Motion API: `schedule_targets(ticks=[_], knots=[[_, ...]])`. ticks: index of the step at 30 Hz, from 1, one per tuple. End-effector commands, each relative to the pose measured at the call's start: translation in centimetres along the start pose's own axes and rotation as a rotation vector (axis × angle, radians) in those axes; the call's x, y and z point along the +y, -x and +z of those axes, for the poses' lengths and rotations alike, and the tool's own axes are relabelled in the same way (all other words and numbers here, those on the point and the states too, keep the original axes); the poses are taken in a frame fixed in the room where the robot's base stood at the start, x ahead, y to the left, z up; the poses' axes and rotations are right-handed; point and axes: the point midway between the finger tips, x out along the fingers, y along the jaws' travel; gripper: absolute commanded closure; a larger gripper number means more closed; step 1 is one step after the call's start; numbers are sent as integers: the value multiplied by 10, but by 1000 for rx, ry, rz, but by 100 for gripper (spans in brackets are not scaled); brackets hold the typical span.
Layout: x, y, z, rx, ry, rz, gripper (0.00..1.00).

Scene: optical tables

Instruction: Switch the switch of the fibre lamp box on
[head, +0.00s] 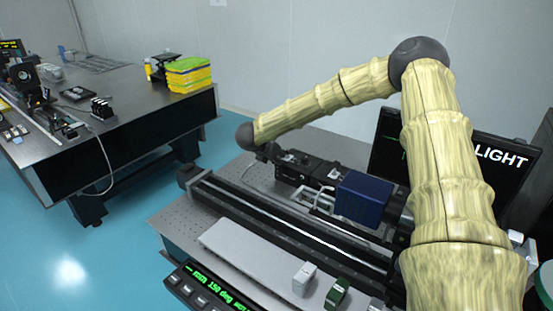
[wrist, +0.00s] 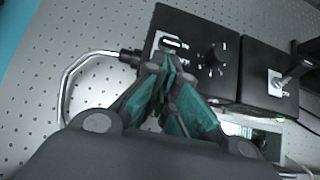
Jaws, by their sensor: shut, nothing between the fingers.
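In the wrist view, a black box (wrist: 225,30) that looks like the fibre lamp box lies just beyond my gripper. A small switch (wrist: 171,42) with a pale surround sits near its left end, and a round black knob (wrist: 215,56) is to the right. My gripper (wrist: 166,68) is shut and empty, its fingertips over the near left part of the box, just below the switch. I cannot tell whether they touch it, nor the switch's position. A curved silvery tube (wrist: 72,75) meets the box's left side. In the head view, the switch cannot be made out.
Another black box (wrist: 258,75) with a metal lever stands to the right in the wrist view. In the head view, a blue box (head: 362,199), a long black rail (head: 290,222) and a monitor (head: 500,158) crowd the near table. Another optical table (head: 130,130) stands at left across clear floor.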

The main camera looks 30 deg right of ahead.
Motion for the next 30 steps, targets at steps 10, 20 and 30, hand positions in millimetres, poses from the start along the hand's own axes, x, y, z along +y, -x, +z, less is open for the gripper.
schedule_targets(ticks=[10, 20, 30], knots=[[0, 0, 0, 3, -1, 0, 100], [0, 1, 4, 60, -1, 0, 100], [0, 3, 8, 115, -1, -1, 100]])
